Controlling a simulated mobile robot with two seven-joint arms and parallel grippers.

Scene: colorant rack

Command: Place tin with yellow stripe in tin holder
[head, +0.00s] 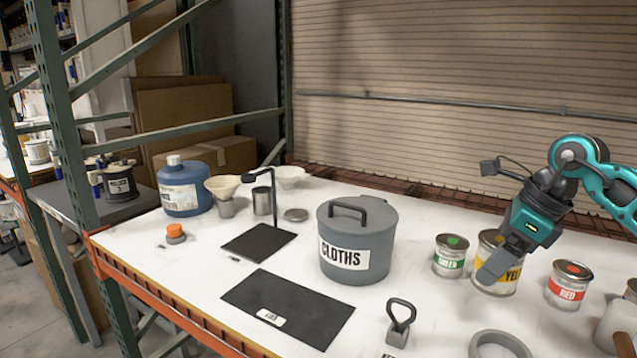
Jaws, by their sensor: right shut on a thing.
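The tin with the yellow stripe (513,273) stands upright between the green-striped and red-striped tins. My right gripper (497,262) comes down from the upper right and is shut on this tin, with a finger covering part of its front and label. I cannot tell whether the tin touches the table or is slightly raised. A grey ring (474,346) at the bottom edge, partly cut off, may be the tin holder. My left gripper is not in view.
The green tin (449,262) is close on the left and the red tin (567,292) on the right. A grey CLOTHS pot (383,240), a small handled block (398,333) and a black mat (300,310) are further left. The white table (435,300) has free room before the tins.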

